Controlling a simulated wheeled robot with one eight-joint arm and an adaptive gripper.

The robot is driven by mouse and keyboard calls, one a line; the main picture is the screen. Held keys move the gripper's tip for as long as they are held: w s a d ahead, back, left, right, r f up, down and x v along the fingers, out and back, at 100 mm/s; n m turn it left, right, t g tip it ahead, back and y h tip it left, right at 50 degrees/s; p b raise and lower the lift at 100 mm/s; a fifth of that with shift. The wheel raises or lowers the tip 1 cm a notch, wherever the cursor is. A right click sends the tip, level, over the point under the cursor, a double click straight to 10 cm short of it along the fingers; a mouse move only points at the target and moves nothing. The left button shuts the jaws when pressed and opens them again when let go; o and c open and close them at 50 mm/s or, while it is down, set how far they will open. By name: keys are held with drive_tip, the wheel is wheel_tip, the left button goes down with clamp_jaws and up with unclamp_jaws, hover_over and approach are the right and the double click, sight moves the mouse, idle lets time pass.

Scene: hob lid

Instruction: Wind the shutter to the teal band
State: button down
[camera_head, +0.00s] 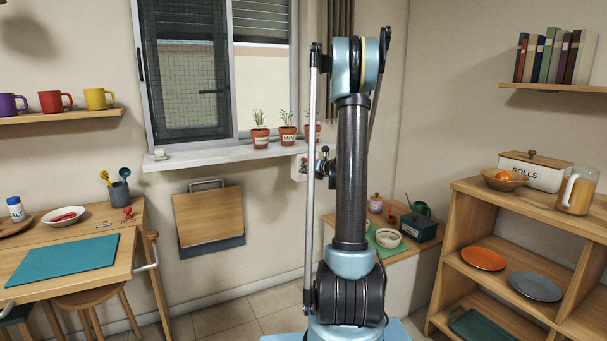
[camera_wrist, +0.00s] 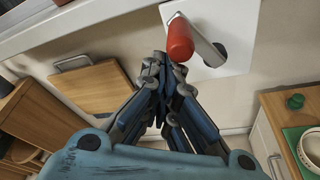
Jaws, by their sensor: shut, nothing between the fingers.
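The winder shows in the wrist view as a red grip (camera_wrist: 180,40) on a grey metal crank arm (camera_wrist: 205,42), fixed to a white wall plate (camera_wrist: 237,35). The grip points toward the camera. My gripper (camera_wrist: 160,60) is shut and empty, its tips just below the red grip in the picture; I cannot tell whether they touch. In the head view my gripper (camera_head: 325,165) is small, beside the white plate (camera_head: 298,169) under the sill and partly hidden by my arm. The slatted shutter (camera_head: 262,20) covers the upper part of the right window pane. I cannot make out a teal band.
Potted herbs (camera_head: 287,131) stand on the window sill (camera_head: 220,154) above the winder. A folded wooden wall flap (camera_head: 208,216) hangs to the left. A low cabinet (camera_head: 400,245) with a bowl (camera_head: 388,238) and other items stands to the right below.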

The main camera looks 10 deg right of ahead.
idle(0.6)
drive_tip(key=s+d, duration=0.2)
drive_tip(key=s, duration=0.7)
drive_tip(key=s+a+f+n+g, duration=0.1)
drive_tip(key=s+a+n+g, duration=0.1)
drive_tip(key=s+a+n, duration=0.4)
drive_tip(key=s+a+f+n+g+h, duration=0.1)
drive_tip(key=s+n+g, duration=0.2)
drive_tip(key=s+n, duration=0.5)
drive_tip(key=s+a+f+n+g, duration=0.1)
drive_tip(key=s+a+n+g, duration=0.1)
drive_tip(key=s+a+n, duration=0.5)
drive_tip(key=s+d+f+n+g+h, duration=0.1)
drive_tip(key=s+d+f+n+h, duration=0.1)
drive_tip(key=s+n, duration=0.3)
drive_tip(key=s+d+f+n+g+h, duration=0.1)
drive_tip(key=s+n, duration=0.5)
drive_tip(key=s, duration=0.6)
drive_tip(key=s+d+f+n+g+h, duration=0.2)
drive_tip(key=s+d+f+n, duration=0.3)
drive_tip(key=s, duration=0.3)
drive_tip(key=shift+s+d+h, duration=0.25)
drive_tip(key=shift+s+h, duration=0.05)
drive_tip(key=shift+f, duration=0.1)
